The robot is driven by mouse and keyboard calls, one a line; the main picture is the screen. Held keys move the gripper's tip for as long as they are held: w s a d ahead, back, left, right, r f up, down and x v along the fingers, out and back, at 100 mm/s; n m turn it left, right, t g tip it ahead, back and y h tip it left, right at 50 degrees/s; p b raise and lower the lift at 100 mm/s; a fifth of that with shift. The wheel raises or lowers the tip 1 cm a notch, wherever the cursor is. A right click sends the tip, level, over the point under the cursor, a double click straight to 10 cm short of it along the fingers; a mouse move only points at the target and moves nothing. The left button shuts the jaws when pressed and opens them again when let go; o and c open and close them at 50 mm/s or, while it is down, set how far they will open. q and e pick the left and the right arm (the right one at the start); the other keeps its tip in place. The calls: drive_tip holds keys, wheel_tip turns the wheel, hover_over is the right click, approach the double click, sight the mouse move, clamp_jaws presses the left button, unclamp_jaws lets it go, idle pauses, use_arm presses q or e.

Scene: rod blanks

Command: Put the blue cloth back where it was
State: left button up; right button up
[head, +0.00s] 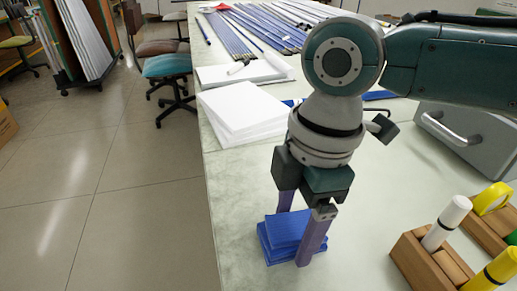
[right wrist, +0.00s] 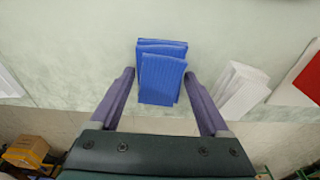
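The blue cloth (head: 288,228) lies folded in a small stack on the pale table near its front left edge. In the right wrist view the blue cloth (right wrist: 161,78) shows as two overlapping folded layers, slightly offset. My right gripper (head: 294,236) points down over it with purple fingers on either side of the stack. In the right wrist view my right gripper (right wrist: 160,74) is open, with a narrow gap between each finger and the cloth. My left gripper is not in view.
A wooden holder (head: 413,258) with white and yellow cylinders stands at right. A grey drawer box (head: 463,142) is behind it. White stacked sheets (head: 240,117) and blue rods (head: 262,28) lie farther back. The table's left edge is close to the cloth; chairs stand beyond it.

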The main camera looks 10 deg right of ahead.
sight(304, 221)
drive_tip(key=shift+o, duration=1.4)
drive_tip(key=shift+r, duration=0.1)
wheel_tip(304, 221, up, 12)
drive_tip(key=d+p, duration=0.1)
drive_tip(key=p, duration=0.1)
drive_tip(key=shift+d+p, duration=0.2)
drive_tip(key=shift+p, duration=0.2)
drive_tip(key=shift+w, duration=0.1)
